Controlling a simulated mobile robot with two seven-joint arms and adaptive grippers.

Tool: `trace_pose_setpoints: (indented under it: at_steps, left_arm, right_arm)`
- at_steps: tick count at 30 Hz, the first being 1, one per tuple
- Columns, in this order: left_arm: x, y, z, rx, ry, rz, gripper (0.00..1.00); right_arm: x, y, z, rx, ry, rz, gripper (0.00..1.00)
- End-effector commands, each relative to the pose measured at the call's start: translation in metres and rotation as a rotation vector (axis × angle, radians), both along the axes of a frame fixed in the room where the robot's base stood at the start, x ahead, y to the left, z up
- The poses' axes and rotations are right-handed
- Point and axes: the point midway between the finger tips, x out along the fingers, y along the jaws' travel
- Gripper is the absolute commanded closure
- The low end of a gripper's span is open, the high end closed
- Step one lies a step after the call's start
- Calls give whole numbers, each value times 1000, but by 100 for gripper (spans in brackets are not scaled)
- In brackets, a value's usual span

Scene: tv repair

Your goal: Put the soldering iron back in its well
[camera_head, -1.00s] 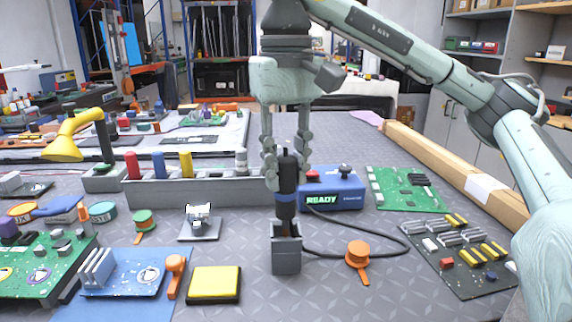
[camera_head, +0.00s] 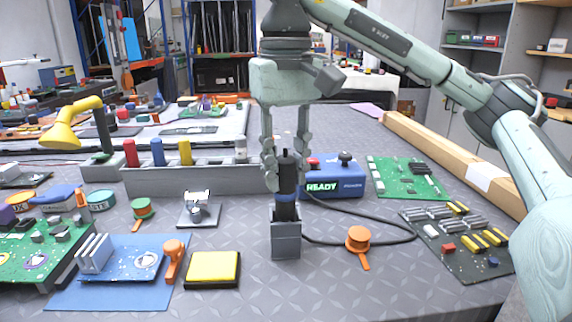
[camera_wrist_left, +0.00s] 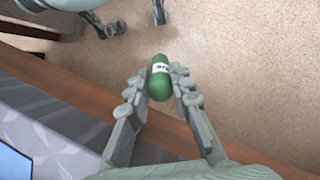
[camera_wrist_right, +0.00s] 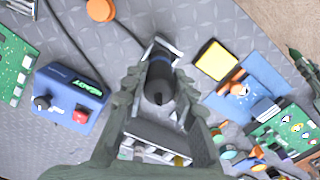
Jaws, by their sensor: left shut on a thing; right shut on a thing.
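The black soldering iron (camera_head: 287,175), with a blue ring, stands upright with its lower end in the grey square well (camera_head: 286,243). My right gripper (camera_head: 284,158) comes down from above and is shut on the iron's upper handle. The right wrist view shows the iron (camera_wrist_right: 159,80) end-on between the fingers. The part inside the well is hidden. My left gripper (camera_wrist_left: 160,90) is outside the head view; in its wrist view it is shut on a green cylinder (camera_wrist_left: 160,82) with a white label, beyond the table edge.
The blue READY station (camera_head: 336,184) stands right of the iron, with a black cable looping from it. An orange reel (camera_head: 358,240) and a yellow pad (camera_head: 212,267) flank the well. A grey rack (camera_head: 195,181) stands behind left. The front middle table is clear.

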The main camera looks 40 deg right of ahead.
Motion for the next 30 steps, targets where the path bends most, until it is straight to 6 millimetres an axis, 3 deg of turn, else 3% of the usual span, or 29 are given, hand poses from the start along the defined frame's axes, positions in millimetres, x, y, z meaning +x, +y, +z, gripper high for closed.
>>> trace_pose_setpoints:
  at_steps: [6,7,12,23,30]
  left_arm:
    - [1,-1,-12,1,-1,4,100]
    - [1,-2,-10,1,-1,5,100]
    - [0,-1,-11,3,0,4,100]
    - [0,-2,-13,4,2,5,100]
    - [0,-2,-13,4,2,5,100]
  right_arm:
    - [0,0,-9,0,0,0,99]
    - [0,0,-7,0,0,0,70]
    - [0,0,-7,0,0,0,49]
    - [0,0,-5,0,-1,0,49]
    - [-1,0,16,-1,-6,0,49]
